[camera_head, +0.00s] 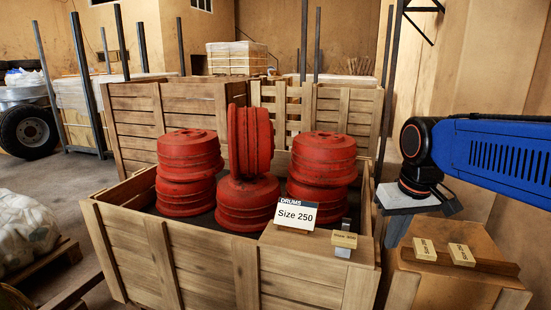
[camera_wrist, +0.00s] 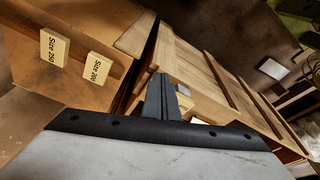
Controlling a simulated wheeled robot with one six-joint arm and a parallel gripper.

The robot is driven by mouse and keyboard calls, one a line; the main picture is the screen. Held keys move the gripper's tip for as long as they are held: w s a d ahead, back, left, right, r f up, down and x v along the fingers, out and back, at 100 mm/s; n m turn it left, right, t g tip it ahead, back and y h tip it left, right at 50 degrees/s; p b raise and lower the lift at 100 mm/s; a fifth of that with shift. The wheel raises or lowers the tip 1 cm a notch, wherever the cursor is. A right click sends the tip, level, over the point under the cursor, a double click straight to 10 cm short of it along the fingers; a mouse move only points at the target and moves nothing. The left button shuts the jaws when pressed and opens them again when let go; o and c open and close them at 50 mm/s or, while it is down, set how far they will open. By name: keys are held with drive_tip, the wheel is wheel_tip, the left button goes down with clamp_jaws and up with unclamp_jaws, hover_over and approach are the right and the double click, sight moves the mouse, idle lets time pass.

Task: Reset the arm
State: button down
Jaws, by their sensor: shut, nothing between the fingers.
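My arm (camera_head: 495,150) is blue and reaches in from the right edge of the head view. My gripper (camera_head: 450,206) hangs at its end, right of the drum crate (camera_head: 200,270) and above a wooden box (camera_head: 455,288). In the wrist view my gripper (camera_wrist: 164,98) shows its dark fingers together, with nothing between them. Two small wooden tags stand on the box, one "Size 250" (camera_wrist: 54,48) and one "Size 200" (camera_wrist: 97,67). They are apart from my gripper.
The crate holds stacked red drums (camera_head: 325,155). A white "Size 250" sign (camera_head: 296,214) and another wooden tag (camera_head: 344,240) are at its front edge. More crates (camera_head: 135,120) stand behind it. A wheel (camera_head: 28,132) is at far left.

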drive_tip(key=s+d+f+t, duration=0.1)
drive_tip(key=s+f, duration=0.3)
drive_tip(key=s, duration=0.3)
drive_tip(key=s+d+f+m+t, duration=0.1)
drive_tip(key=s+f, duration=0.4)
drive_tip(key=s, duration=0.2)
drive_tip(key=shift+f, duration=0.3)
